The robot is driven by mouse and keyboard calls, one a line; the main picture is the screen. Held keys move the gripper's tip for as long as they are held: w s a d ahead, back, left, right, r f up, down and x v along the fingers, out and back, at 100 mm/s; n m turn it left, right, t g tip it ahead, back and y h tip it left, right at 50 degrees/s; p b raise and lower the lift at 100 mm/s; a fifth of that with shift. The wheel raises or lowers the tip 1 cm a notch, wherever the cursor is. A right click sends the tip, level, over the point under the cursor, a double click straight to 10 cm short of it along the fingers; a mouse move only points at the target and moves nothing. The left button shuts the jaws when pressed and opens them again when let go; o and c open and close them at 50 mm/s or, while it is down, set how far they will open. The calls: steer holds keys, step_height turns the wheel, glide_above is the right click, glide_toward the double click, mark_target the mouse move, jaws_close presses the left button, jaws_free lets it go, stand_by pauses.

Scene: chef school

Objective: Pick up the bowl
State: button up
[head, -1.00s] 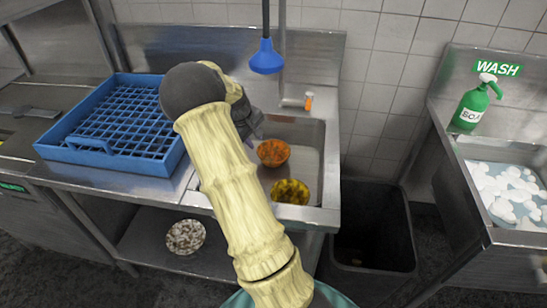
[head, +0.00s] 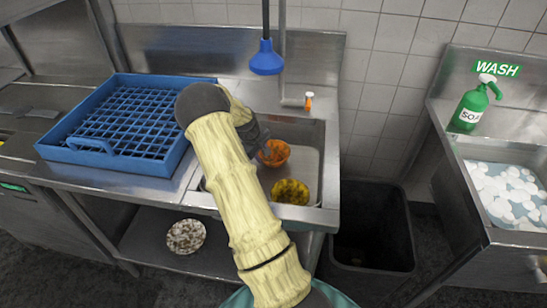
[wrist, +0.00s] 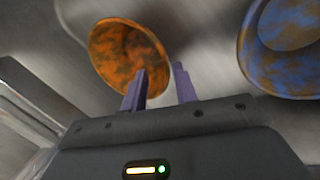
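An orange, dirty-looking bowl (head: 276,153) sits in the metal sink (head: 313,140); it also shows in the wrist view (wrist: 118,50). A yellow-brown bowl (head: 290,191) lies nearer the front of the sink. A blue and brown round dish (wrist: 285,45) shows at the right of the wrist view. My gripper (wrist: 160,82) has its two purple fingers apart with a gap between them. The left finger overlaps the orange bowl's lower rim in the wrist view; I cannot tell whether it touches. In the head view my arm hides part of the sink and most of the gripper.
A blue dish rack (head: 120,125) stands left of the sink. A blue spray head (head: 266,58) hangs above the sink. A speckled plate (head: 186,236) lies on the lower shelf. A dark bin (head: 372,235) and a soap bottle (head: 472,107) by the wash basin are at right.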

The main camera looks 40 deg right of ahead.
mark_target(264, 161)
steer(key=x, duration=0.4)
steer(key=shift+s+a+f+p, duration=0.15)
steer(key=shift+f+p, duration=0.15)
steer(key=shift+f, duration=0.15)
steer(key=shift+c, duration=0.4)
jaws_close()
